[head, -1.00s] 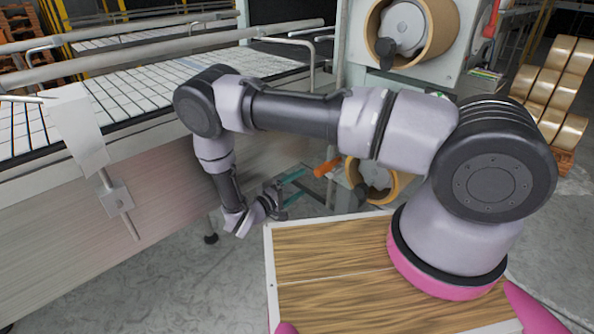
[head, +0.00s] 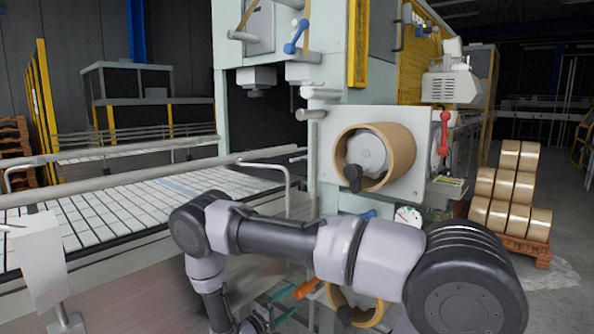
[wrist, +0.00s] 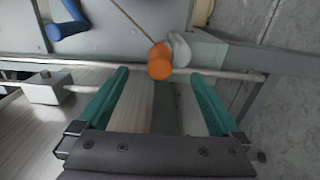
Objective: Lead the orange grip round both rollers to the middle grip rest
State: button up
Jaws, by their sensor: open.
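The orange grip (wrist: 160,62) shows in the wrist view, just beyond and between the tips of my open gripper (wrist: 163,82). The teal fingers stand wide apart and nothing is between them. A thin cord runs from the grip toward the upper left. A pale rounded piece sits beside the grip on its right. In the head view the orange grip (head: 306,289) is low in the picture, and my gripper (head: 287,305) is beside it, partly cut off by the lower edge. I cannot tell which parts are the rollers or the middle grip rest.
A grey rail (wrist: 225,74) runs across behind the grip, and a blue handle (wrist: 64,28) lies at upper left. In the head view, a large tape roll (head: 398,150) is mounted on the machine above my arm. A white slatted conveyor (head: 110,215) is at left.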

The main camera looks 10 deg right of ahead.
aim_at(296, 293)
jog(key=shift+x, duration=3.1)
jog(key=shift+w+d, duration=0.1)
grip_shut()
jog(key=shift+r, duration=0.65)
